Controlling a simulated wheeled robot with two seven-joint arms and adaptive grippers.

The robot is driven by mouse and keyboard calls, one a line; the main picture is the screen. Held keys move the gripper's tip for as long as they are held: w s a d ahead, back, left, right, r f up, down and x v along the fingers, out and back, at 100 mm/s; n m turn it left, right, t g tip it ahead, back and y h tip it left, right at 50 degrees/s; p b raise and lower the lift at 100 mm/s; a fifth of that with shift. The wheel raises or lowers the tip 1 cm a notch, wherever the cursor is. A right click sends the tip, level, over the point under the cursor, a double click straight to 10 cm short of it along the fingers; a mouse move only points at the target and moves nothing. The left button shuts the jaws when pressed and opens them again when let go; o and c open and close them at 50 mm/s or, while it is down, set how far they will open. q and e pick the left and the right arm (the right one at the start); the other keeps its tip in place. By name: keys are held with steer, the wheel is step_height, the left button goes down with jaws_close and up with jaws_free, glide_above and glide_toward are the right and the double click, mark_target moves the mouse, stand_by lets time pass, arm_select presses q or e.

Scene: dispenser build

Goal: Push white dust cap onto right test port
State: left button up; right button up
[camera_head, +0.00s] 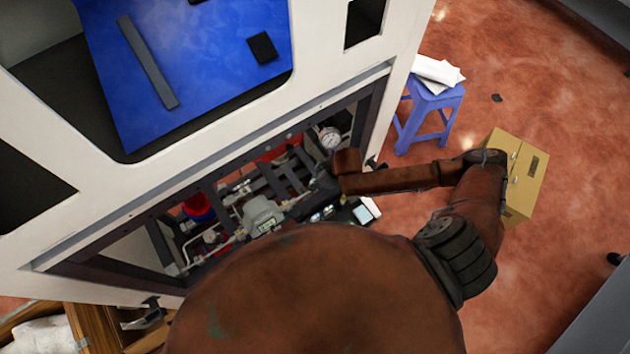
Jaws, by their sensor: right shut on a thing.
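My right arm comes in from the right and reaches into the open front of the white dispenser cabinet (345,90). Its gripper (322,188) is small and dark, among the fittings at the right part of the bay, below the round gauge (330,138). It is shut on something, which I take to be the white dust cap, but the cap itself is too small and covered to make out. I cannot pick out the right test port or tell whether the cap touches it. My left gripper is not in view.
The bay holds a grey metal body (262,216) with pipes, a red and blue part (198,207) and dark rails close around my right gripper. A blue stool (430,104) with white papers and a cardboard box (530,175) stand on the red floor at right.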

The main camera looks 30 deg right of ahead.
steer(key=o, duration=1.1)
steer(key=shift+o, duration=0.2)
steer(key=o, duration=0.3)
steer(key=shift+r, duration=0.1)
steer(key=shift+r+p, duration=2.95)
steer(key=shift+p, duration=0.85)
steer(key=shift+s+f, duration=0.1)
steer(key=shift+s, duration=0.05)
